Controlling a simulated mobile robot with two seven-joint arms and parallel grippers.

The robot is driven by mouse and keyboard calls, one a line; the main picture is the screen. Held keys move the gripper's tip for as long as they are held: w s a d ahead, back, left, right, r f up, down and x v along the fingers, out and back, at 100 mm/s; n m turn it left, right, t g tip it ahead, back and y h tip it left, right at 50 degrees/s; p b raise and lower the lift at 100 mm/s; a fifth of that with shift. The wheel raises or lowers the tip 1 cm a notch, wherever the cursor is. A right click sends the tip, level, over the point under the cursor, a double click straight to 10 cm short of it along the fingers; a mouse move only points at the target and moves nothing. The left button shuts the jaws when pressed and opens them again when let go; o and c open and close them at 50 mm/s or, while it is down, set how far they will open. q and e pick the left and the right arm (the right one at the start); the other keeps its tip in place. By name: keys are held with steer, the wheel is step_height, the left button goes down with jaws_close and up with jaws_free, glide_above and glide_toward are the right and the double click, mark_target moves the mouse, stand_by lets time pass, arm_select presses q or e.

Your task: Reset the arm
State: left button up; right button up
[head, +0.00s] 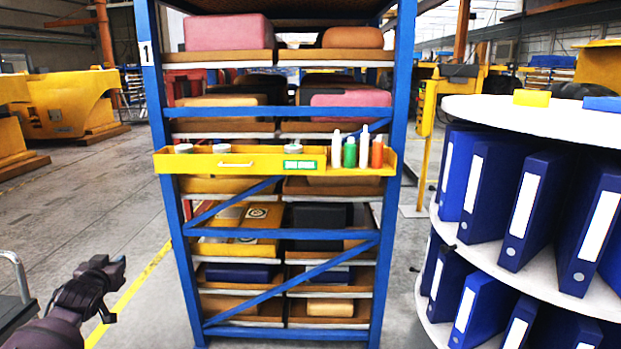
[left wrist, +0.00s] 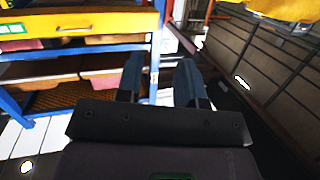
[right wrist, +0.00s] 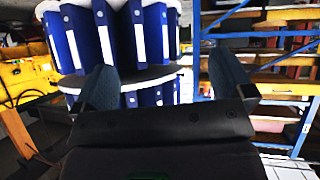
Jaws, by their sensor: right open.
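My left gripper (head: 116,272) is low at the left of the head view, in front of the floor and left of the blue shelf rack. In the left wrist view its two fingers (left wrist: 160,68) stand apart by a moderate gap with nothing between them. My right gripper is not visible in the head view. In the right wrist view its fingers (right wrist: 163,70) are wide apart and empty, with the round binder stand behind them. Neither gripper touches anything that I can see.
A blue rack (head: 160,120) holds trays of castings. Its yellow shelf (head: 262,161) carries bottles and jars. A round white stand (head: 560,121) with blue binders (head: 530,205) is at the right. Grey floor (head: 90,190) is open at the left, with yellow machines (head: 62,105) farther back.

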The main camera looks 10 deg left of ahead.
arm_select(q)
steer(key=s+d+f+m+g+h, duration=0.25)
steer(key=s+d+f+m, duration=0.25)
steer(key=s+d+f, duration=0.8)
steer(key=s+d+f+m+g+h, duration=0.1)
steer(key=s+d+f+m+h, duration=0.35)
steer(key=s+d+f, duration=0.9)
steer(key=w+d+n+t+b, duration=0.1)
steer(key=d+n+b, duration=0.2)
steer(key=d, duration=0.6)
steer(key=shift+d+r+n, duration=0.3)
steer(key=shift+d+n, duration=0.1)
steer(key=shift+n, duration=0.15)
arm_select(e)
steer(key=shift+w+a+f, duration=0.1)
steer(key=shift+w+f, duration=0.5)
steer(key=shift+f, duration=0.1)
